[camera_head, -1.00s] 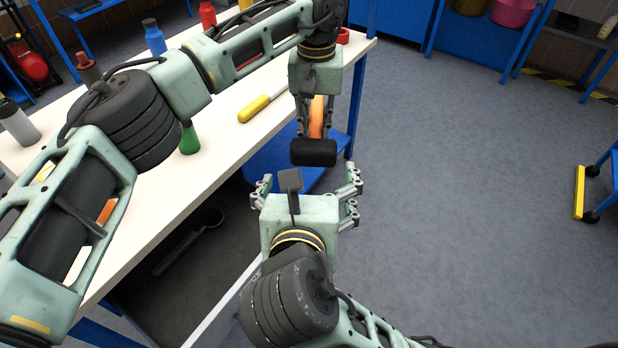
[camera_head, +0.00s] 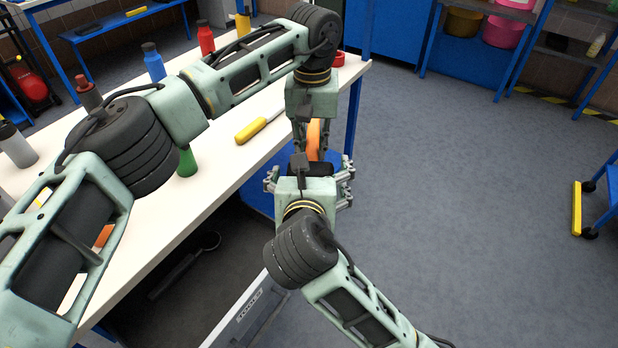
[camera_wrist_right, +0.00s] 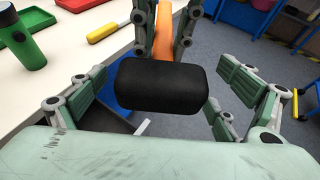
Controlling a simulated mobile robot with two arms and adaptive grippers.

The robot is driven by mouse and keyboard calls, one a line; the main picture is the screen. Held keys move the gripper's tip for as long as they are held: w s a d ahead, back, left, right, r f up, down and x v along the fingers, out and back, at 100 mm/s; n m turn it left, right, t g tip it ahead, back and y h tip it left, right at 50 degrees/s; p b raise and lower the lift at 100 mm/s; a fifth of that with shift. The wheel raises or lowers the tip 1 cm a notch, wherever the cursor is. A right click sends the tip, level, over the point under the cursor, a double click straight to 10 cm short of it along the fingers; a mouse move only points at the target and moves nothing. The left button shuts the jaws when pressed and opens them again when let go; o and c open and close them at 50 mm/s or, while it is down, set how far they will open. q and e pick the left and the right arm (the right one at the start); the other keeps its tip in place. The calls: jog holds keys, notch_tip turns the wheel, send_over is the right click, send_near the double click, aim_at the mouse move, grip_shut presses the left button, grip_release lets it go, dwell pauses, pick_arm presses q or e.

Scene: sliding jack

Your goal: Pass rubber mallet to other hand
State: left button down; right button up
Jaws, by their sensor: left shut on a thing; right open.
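The rubber mallet has a black head (camera_wrist_right: 160,84) and an orange handle (camera_head: 314,140). My left gripper (camera_head: 308,145) is shut on the orange handle and holds the mallet clear of the bench, head toward my right gripper. The handle also shows in the right wrist view (camera_wrist_right: 163,30) between the left fingers. My right gripper (camera_head: 310,180) is open, with its fingers spread on either side of the black head. In the right wrist view its green finger pads stand apart from the head, with gaps on both sides. In the head view my right wrist partly hides the head.
A white workbench (camera_head: 215,150) lies to the left, with a yellow-handled screwdriver (camera_head: 252,129), a green bottle (camera_head: 187,161) and other bottles on it. A box labelled TOOLS (camera_head: 250,308) is low in front. Open floor lies to the right.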

jog(key=shift+c, duration=0.2)
jog(key=c, duration=1.4)
pick_arm(q)
jog(key=c, duration=1.5)
grip_release()
pick_arm(e)
jog(key=shift+r, duration=0.1)
jog(key=shift+c, duration=1)
pick_arm(q)
jog(key=shift+o, duration=0.2)
